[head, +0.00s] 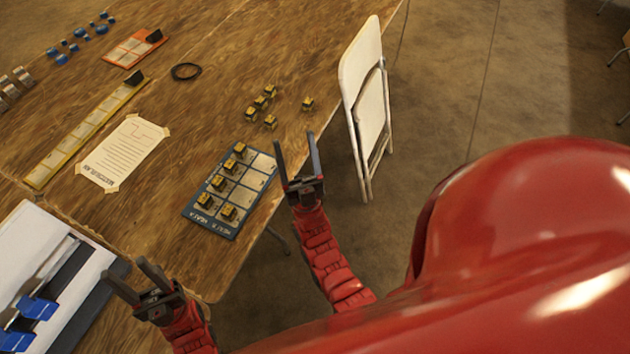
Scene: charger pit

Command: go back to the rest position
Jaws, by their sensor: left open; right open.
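My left gripper (139,281) is open and empty at the near left, close to the table's near edge and beside the white case. My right gripper (297,158) is open and empty just off the table's right edge, to the right of the blue-framed tray. The blue-framed tray (262,166) lies on the wooden table (190,165) with several small yellow-and-black blocks (220,183) in its compartments. More such blocks (270,121) lie loose on the table beyond it.
A white folding chair (363,75) stands close to the table's right side. A white case with blue parts (38,307) sits at the near left. A taped paper sheet (124,152), yellow strip (75,138), black ring (186,71) and orange tray (121,53) lie on the table.

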